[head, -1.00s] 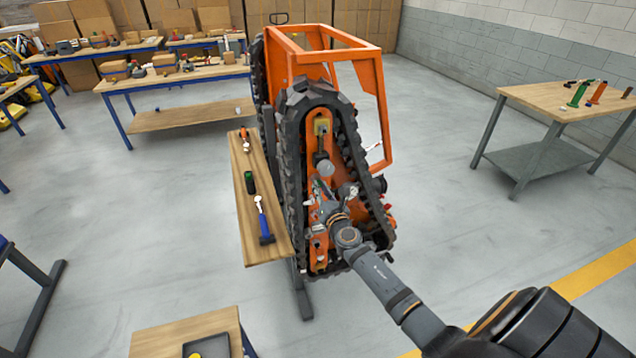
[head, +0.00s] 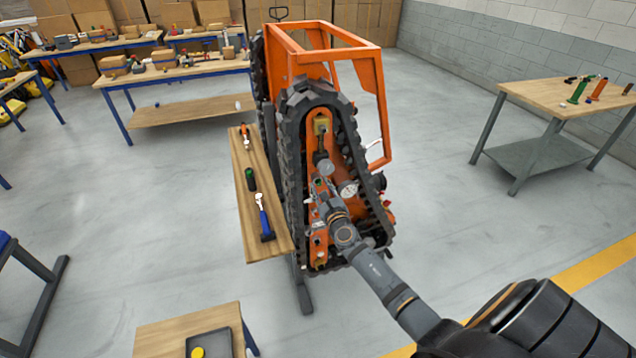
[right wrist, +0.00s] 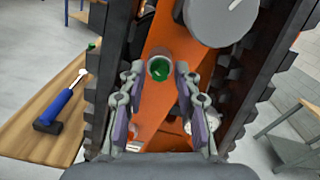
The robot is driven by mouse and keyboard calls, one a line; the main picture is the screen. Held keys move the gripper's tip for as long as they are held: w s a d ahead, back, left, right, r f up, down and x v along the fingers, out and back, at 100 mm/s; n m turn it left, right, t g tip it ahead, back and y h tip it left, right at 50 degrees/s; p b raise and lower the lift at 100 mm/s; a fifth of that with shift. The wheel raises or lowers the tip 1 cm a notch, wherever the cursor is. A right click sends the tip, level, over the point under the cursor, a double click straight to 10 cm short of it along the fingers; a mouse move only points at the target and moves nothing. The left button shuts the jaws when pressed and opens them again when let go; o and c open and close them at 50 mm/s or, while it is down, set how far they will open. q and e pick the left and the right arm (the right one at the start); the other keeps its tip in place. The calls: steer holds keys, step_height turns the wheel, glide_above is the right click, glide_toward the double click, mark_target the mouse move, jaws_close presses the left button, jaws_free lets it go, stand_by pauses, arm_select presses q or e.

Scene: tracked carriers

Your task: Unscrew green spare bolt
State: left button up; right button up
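The green bolt (right wrist: 159,68) shows in the right wrist view as a round green head in a pale ring on the orange frame of the tracked carrier (head: 318,262). My right gripper (right wrist: 159,75) is open, with one finger on each side of the bolt in that view. A gap shows between the head and the fingers, and I cannot tell the depth between them. In the head view my right gripper (head: 321,190) is in front of the carrier's track frame and mostly hides the bolt. My left gripper is not in view.
Black track (right wrist: 108,50) walls flank the frame closely. A grey round part (right wrist: 220,15) sits just above the bolt. A wooden shelf (head: 240,175) left of the track holds a blue-handled hammer (head: 264,220). A table (head: 545,95) stands at the right.

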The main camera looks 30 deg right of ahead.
steer(key=m, duration=0.1)
steer(key=m+b, duration=0.1)
steer(key=m, duration=0.3)
steer(key=shift+f+b, duration=0.3)
steer(key=shift+b, duration=0.05)
steer(key=shift+m+b, duration=0.3)
steer(key=shift+m, duration=0.9)
steer(key=shift+r+m, duration=0.2)
steer(key=shift+m, duration=0.5)
steer(key=m+b, duration=0.4)
steer(key=m, duration=0.5)
steer(key=shift+f, duration=0.15)
steer(key=shift+m, duration=0.3)
steer(key=m+b, duration=0.5)
steer(key=m, duration=0.4)
steer(key=shift+m, duration=0.3)
steer(key=shift+r, duration=0.2)
steer(key=shift+s, duration=0.1)
